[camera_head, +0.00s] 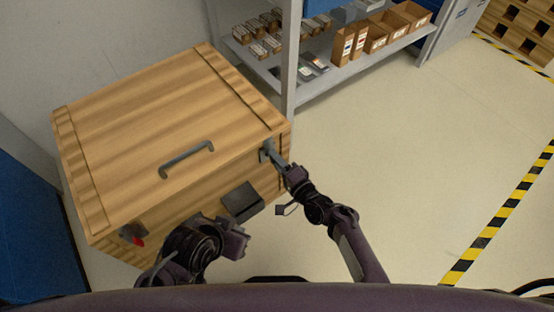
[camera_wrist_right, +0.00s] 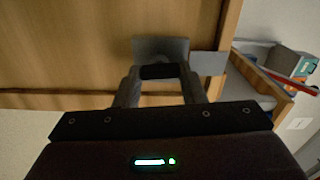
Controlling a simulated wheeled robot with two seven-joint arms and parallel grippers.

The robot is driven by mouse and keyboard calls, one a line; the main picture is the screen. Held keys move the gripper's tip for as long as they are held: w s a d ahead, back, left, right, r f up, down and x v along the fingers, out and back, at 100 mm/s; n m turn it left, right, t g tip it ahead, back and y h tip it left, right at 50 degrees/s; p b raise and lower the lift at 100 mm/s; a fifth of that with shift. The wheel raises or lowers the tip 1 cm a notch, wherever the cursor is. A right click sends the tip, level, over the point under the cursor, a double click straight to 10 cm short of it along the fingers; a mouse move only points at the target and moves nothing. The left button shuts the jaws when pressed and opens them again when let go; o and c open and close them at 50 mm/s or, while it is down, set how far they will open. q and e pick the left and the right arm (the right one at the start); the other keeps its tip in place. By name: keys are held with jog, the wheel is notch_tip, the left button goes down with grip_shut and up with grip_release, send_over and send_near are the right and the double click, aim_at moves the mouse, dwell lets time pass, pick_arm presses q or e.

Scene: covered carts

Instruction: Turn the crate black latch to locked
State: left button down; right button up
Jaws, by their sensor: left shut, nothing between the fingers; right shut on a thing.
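The wooden crate (camera_head: 150,120) stands at the left with its lid down and a grey bar handle (camera_head: 187,159) near the lid's front edge. The black latch (camera_wrist_right: 162,71) sits against a grey metal plate (camera_wrist_right: 160,47) near the crate's right front corner. My right gripper (camera_head: 277,156) is shut on the black latch, with one finger on each side of it in the right wrist view (camera_wrist_right: 160,88). My left gripper (camera_head: 236,240) is shut and empty, low in front of the crate; its fingertips are hard to make out.
A dark grey box-like part (camera_head: 242,202) shows at the crate's front. A dark and red fitting (camera_head: 133,235) is at its left front. A metal shelf (camera_head: 335,66) with boxes stands behind to the right. The floor (camera_head: 410,150) at the right is clear.

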dwell(0.4)
jog(key=o, duration=1)
jog(key=shift+d, duration=0.1)
pick_arm(q)
jog(key=a+p, duration=0.1)
jog(key=s+a+g+y+p, duration=0.1)
jog(key=shift+a+r+n, duration=0.15)
jog(key=shift+a+n, duration=0.15)
jog(key=shift+a, duration=0.1)
pick_arm(e)
jog(key=v, duration=0.7)
jog(key=shift+s+d, duration=0.2)
jog(key=shift+s, duration=0.1)
pick_arm(q)
jog(key=shift+w, duration=0.1)
